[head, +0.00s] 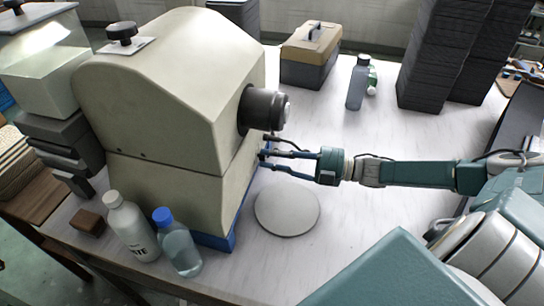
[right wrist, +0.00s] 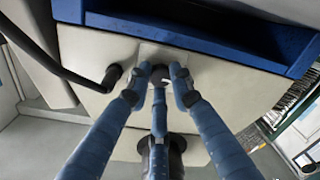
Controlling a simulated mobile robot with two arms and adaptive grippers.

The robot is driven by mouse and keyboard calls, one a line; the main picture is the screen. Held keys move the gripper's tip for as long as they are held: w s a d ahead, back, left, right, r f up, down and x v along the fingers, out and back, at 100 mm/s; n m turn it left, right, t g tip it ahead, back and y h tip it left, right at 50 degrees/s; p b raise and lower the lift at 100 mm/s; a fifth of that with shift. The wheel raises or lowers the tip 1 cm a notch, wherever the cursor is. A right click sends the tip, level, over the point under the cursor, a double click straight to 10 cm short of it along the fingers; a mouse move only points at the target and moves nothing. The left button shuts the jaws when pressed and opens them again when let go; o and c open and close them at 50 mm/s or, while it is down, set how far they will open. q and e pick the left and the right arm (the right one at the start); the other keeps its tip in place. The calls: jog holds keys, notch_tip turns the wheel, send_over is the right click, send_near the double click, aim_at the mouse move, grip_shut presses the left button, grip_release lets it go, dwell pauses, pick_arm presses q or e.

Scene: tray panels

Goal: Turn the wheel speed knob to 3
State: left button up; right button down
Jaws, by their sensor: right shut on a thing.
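The beige machine (head: 165,95) stands on the left of the table, with a dark cylinder (head: 264,108) sticking out of its right face. My right gripper (head: 268,153) reaches that face from the right, just below the cylinder. In the right wrist view its blue fingers (right wrist: 160,78) close around a small dark knob (right wrist: 159,72) on a pale plate. The fingertips hide most of the knob, and no numbers or pointer can be read. In the head view the knob is hidden. My left gripper is not in view.
A round pale disc (head: 287,208) lies below my right gripper. Two bottles (head: 130,226) (head: 177,243) stand at the front left. A toolbox (head: 309,55), a grey bottle (head: 357,84) and dark stacks (head: 443,50) stand behind.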

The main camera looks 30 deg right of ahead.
jog(key=m+p, duration=0.2)
jog(key=m, duration=1)
jog(key=m+t+p, duration=0.1)
jog(key=m+p, duration=0.2)
jog(key=m, duration=0.9)
jog(key=shift+s+a+f+h, duration=0.1)
jog(key=shift+s+f+h, duration=0.05)
jog(key=shift+h, duration=0.25)
jog(key=shift+m, duration=0.3)
jog(key=c, duration=1.5)
grip_release()
jog(key=shift+c, duration=0.2)
jog(key=v, duration=1.2)
jog(key=shift+f, duration=0.1)
jog(key=shift+a, duration=0.2)
